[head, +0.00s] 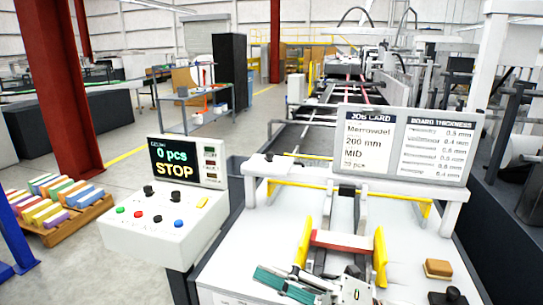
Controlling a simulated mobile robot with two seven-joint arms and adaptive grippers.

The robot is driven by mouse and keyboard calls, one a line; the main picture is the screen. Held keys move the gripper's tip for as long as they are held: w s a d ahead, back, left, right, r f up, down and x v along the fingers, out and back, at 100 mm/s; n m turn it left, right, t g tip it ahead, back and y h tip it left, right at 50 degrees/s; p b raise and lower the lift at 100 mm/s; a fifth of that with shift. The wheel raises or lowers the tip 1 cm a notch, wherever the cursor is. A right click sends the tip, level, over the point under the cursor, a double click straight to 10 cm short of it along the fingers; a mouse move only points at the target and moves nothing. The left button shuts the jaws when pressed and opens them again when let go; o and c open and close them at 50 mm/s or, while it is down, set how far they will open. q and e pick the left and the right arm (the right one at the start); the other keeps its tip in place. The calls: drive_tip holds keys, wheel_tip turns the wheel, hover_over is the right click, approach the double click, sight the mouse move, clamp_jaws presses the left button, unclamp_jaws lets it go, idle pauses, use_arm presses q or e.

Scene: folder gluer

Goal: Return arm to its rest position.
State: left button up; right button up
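The task names only my arm. A grey and black piece at the bottom centre, which looks like part of my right gripper (356,291), is cut off by the lower frame edge. It is over the feeder table (240,270), near the lower end of the central lane. Its fingertips cannot be made out clearly, so I cannot tell whether it is open or shut. A teal bar-like item (285,285) lies close to its left. My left gripper is not in view.
A brown block (438,268) lies on the right. The control panel (165,226) reads "0 pcs STOP". The job card board (400,143) stands behind. A pallet of coloured stacks (72,230) is at left.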

drive_tip(key=w+d+f+m+t+h, duration=0.2)
drive_tip(key=d+f+m+t+h, duration=0.4)
drive_tip(key=f+m, duration=0.45)
drive_tip(key=w+d+f+m+t+h, duration=0.2)
drive_tip(key=d+f+m+t+h, duration=0.4)
drive_tip(key=f+m, duration=0.45)
drive_tip(key=s+d+f+m+g+h, duration=0.3)
drive_tip(key=s+f, duration=0.4)
drive_tip(key=f, duration=0.3)
drive_tip(key=s+d+f+m+g+h, duration=0.3)
drive_tip(key=s+d+f+m, duration=0.2)
drive_tip(key=f, duration=0.5)
drive_tip(key=s+m, duration=0.2)
drive_tip(key=shift+s+g, duration=0.35)
drive_tip(key=shift+g, duration=0.05)
